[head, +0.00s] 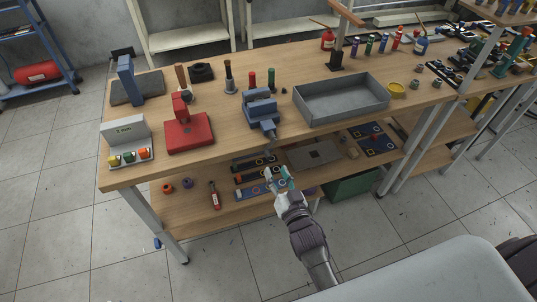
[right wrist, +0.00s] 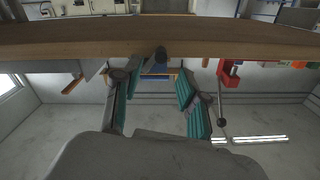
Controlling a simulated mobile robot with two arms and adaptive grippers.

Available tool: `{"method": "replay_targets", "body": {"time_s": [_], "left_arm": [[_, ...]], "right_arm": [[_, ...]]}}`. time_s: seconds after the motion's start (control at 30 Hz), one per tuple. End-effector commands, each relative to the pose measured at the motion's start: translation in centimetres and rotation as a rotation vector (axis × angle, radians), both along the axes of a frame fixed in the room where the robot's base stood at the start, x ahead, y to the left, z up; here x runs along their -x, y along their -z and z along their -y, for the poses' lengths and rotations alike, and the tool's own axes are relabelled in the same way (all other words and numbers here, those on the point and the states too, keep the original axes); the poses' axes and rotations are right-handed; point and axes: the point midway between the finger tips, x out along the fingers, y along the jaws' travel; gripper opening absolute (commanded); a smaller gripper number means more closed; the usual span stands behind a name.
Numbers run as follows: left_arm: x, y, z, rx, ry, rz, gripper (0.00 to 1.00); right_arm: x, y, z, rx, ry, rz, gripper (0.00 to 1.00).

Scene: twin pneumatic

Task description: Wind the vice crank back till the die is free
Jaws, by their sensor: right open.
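The blue vice (head: 262,112) stands on the workbench near its front edge, and its front end with the crank (head: 270,134) points toward me. I cannot make out the die in its jaws. My right gripper (head: 281,178) is open and empty, in front of the bench edge and short of the vice. In the right wrist view, which appears upside down, the teal-padded fingers (right wrist: 160,100) are spread apart. A dark round end (right wrist: 160,54), probably of the crank, shows between and beyond them, with blue parts of the vice (right wrist: 160,71) behind. My left gripper is not in view.
A red press (head: 188,132) stands left of the vice, and a grey tray (head: 340,113) stands right of it. A button box (head: 125,140) is at the bench's left end. The bench's front edge (head: 215,162) and lower shelf (head: 200,215) lie close to my right arm.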

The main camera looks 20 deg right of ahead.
Motion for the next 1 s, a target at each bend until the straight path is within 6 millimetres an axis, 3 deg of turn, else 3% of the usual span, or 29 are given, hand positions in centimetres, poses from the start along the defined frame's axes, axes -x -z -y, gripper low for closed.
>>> {"method": "replay_targets", "body": {"time_s": [0.1,0.33,0.5,0.8,1.0], "left_arm": [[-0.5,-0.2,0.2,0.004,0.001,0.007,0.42],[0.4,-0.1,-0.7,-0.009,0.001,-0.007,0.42],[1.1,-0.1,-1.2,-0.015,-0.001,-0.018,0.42],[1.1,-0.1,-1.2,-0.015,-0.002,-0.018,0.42],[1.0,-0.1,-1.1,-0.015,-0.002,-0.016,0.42]], "right_arm": [[-2.8,-0.2,-0.1,-0.001,0.001,0.002,0.42],[-6.4,0.1,-0.2,0.000,0.000,-0.001,0.42],[-7.5,0.1,-0.3,0.000,0.001,-0.001,0.42],[-7.6,0.1,-0.3,0.000,0.000,-0.002,0.42],[-7.6,0.1,-0.3,0.000,0.000,-0.002,0.09]]}}
